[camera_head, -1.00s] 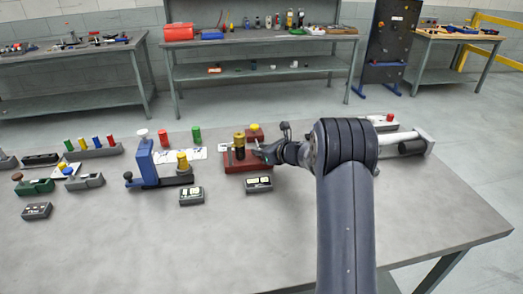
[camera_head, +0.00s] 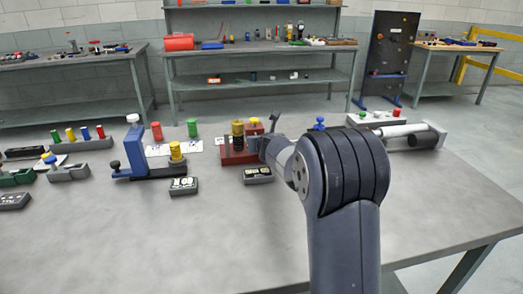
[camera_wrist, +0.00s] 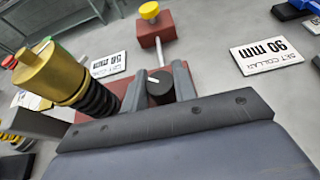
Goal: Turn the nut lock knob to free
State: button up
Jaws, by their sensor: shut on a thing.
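The nut lock knob is a round black knob (camera_wrist: 159,88) with a white pointer line, seen in the wrist view on a dark red fixture (camera_wrist: 120,130). My gripper (camera_wrist: 158,75) has one grey finger on each side of the knob and is shut on it. In the head view, my gripper (camera_head: 268,146) is at the right side of the red fixture (camera_head: 232,158), and the knob is hidden there. A brass cylinder (camera_wrist: 50,72) with a black ribbed lower part (camera_wrist: 98,100) stands left of the knob in the wrist view.
A yellow-capped red block (camera_wrist: 155,30) with a thin rod lies beyond the knob. Label cards flank it: "90 mm" (camera_wrist: 262,55) at right, another (camera_wrist: 108,65) at left. A blue fixture (camera_head: 136,150) stands further left. The front of the table (camera_head: 220,230) is clear.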

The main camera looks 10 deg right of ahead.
jog(key=shift+m+h+b, duration=0.55)
jog(key=shift+m+h, duration=0.45)
jog(key=shift+h, duration=0.2)
jog(key=o, duration=1)
jog(key=shift+s, duration=0.1)
jog(key=v, duration=1)
jog(key=shift+s+a+r, duration=0.1)
jog(key=shift+s+r, duration=0.1)
jog(key=shift+r, duration=0.1)
